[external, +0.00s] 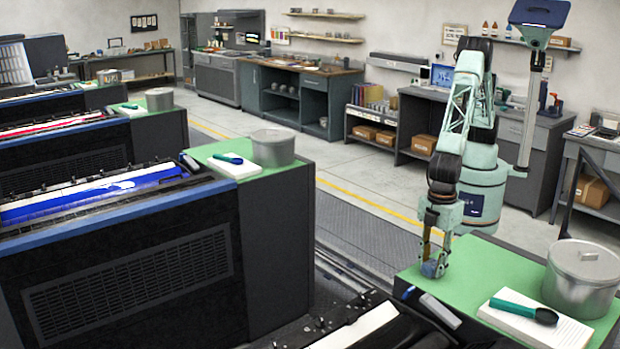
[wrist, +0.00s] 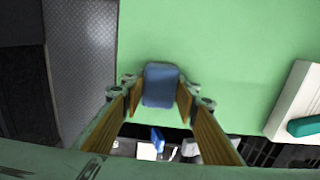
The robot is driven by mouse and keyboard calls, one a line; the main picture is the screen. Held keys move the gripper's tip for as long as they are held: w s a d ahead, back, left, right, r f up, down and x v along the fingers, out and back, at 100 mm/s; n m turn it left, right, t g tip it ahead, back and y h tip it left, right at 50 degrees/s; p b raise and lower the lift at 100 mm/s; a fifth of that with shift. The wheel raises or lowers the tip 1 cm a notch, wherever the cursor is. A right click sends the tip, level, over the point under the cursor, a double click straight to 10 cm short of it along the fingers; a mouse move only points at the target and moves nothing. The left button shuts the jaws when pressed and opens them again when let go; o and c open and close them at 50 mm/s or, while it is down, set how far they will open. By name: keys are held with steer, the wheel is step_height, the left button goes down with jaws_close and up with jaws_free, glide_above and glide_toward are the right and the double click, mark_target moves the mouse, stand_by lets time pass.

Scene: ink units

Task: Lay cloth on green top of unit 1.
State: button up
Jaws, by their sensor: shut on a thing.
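My gripper (external: 434,260) points down at the left part of the green top (external: 478,266) of the nearest ink unit. It is shut on a blue-grey cloth (external: 429,269), a small bundle between the fingertips. In the wrist view the cloth (wrist: 160,84) sits between the two wooden-looking fingers, with the green top (wrist: 230,50) behind it. The cloth is at or just above the surface; I cannot tell if it touches. No unit number is readable.
A lidded metal pot (external: 581,280) and a white pad (external: 545,330) with a green-handled scoop (external: 524,307) stand on the right of this top. A grey-and-black tool (external: 437,309) lies by its front edge. The green around the cloth is clear.

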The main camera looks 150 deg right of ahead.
mark_target(433, 262)
steer(key=shift+f, duration=0.15)
steer(key=o, duration=0.9)
steer(key=shift+r, duration=0.2)
step_height(433, 262, up, 12)
steer(key=shift+f, duration=0.1)
stand_by(1.0)
